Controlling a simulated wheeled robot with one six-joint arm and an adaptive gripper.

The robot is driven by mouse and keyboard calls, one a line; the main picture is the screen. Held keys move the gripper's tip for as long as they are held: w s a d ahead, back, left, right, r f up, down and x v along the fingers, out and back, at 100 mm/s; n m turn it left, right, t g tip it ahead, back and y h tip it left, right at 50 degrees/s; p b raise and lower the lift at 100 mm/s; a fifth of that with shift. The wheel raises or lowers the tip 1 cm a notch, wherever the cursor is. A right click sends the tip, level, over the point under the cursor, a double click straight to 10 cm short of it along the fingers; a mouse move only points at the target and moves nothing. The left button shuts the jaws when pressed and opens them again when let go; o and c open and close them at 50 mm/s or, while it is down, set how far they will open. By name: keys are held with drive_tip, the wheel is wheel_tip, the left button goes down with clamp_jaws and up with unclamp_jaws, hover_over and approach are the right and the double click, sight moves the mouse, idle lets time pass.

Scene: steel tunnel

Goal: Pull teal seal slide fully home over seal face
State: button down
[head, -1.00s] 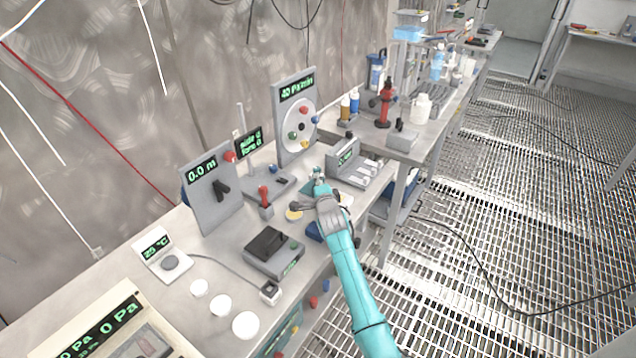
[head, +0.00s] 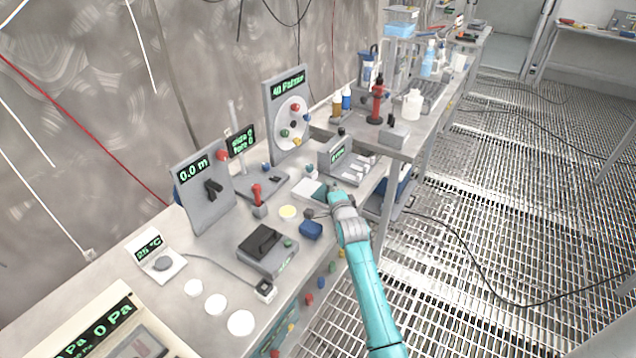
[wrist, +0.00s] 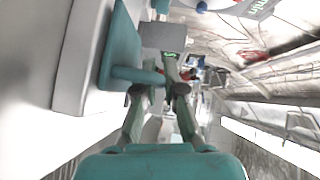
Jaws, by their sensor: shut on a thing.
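The teal seal slide (head: 320,192) lies at the front of the bench, against a pale block (head: 306,188). In the wrist view the slide (wrist: 120,42) is a flat teal plate along the side of the pale block (wrist: 80,60), with a teal bar sticking out from it. My gripper (head: 331,196) is at the slide's near side. In the wrist view my gripper (wrist: 156,90) has its fingertips at the end of that bar and is shut on it. The seal face cannot be told apart clearly, and my gripper hides part of the slide in the head view.
A grey box with a green display (head: 342,155) stands just behind my gripper. A small black-and-green sign (head: 242,141) and a dial panel (head: 287,115) stand farther back. The grated floor at the right is open.

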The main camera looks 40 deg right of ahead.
drive_tip(key=shift+s+d+f, duration=0.1)
drive_tip(key=shift+s, duration=0.25)
drive_tip(key=c, duration=1.5)
unclamp_jaws()
drive_tip(key=shift+s, duration=0.1)
drive_tip(key=v, duration=1.2)
